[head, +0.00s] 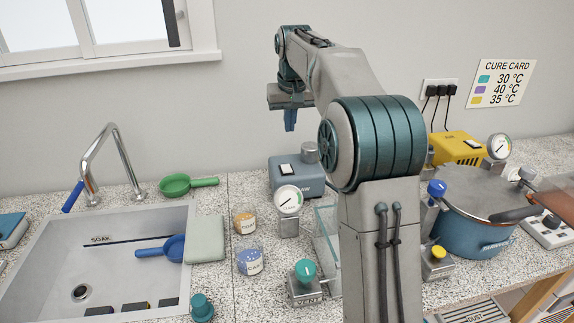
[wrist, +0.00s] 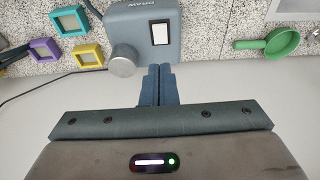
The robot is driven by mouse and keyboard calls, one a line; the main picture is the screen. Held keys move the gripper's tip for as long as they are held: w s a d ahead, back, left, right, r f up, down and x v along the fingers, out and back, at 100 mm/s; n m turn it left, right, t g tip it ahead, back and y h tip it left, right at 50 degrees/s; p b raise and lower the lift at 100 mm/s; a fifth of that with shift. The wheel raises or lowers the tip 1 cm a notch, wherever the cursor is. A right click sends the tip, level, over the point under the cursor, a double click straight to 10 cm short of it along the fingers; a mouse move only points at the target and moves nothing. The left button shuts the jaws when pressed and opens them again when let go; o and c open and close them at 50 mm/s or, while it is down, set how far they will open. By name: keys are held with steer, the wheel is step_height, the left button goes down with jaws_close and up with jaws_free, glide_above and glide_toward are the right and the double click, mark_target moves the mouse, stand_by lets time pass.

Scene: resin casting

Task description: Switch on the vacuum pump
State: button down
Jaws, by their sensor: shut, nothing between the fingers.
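A blue-grey box (head: 299,184) with a rocker switch (head: 287,170) on top stands on the counter by the wall. It looks like the vacuum pump. In the wrist view the box (wrist: 128,18) shows upside down, with lettering that seems to read DRAW, a round grey knob (wrist: 123,60) and the white rocker in a dark frame (wrist: 160,34). I cannot tell which way the rocker is tipped. My gripper (head: 290,128) is shut and empty, fingers pointing down, above the box and apart from it. The fingertips (wrist: 158,68) also show near the switch in the wrist view.
A dial gauge (head: 288,200) and a teal-knobbed valve (head: 305,272) stand in front of the box. A yellow box (head: 459,149) and a blue pot (head: 474,225) are at right. A green scoop (head: 187,184) and the sink (head: 150,225) are at left. My arm hides the middle counter.

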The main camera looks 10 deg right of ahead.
mark_target(287, 169)
steer(key=shift+w, duration=0.35)
steer(key=x, duration=0.4)
steer(key=s+x, duration=0.1)
steer(key=x, duration=0.9)
steer(key=shift+s+f+b, duration=0.1)
steer(key=shift+s+b, duration=0.05)
steer(key=shift+b, duration=0.15)
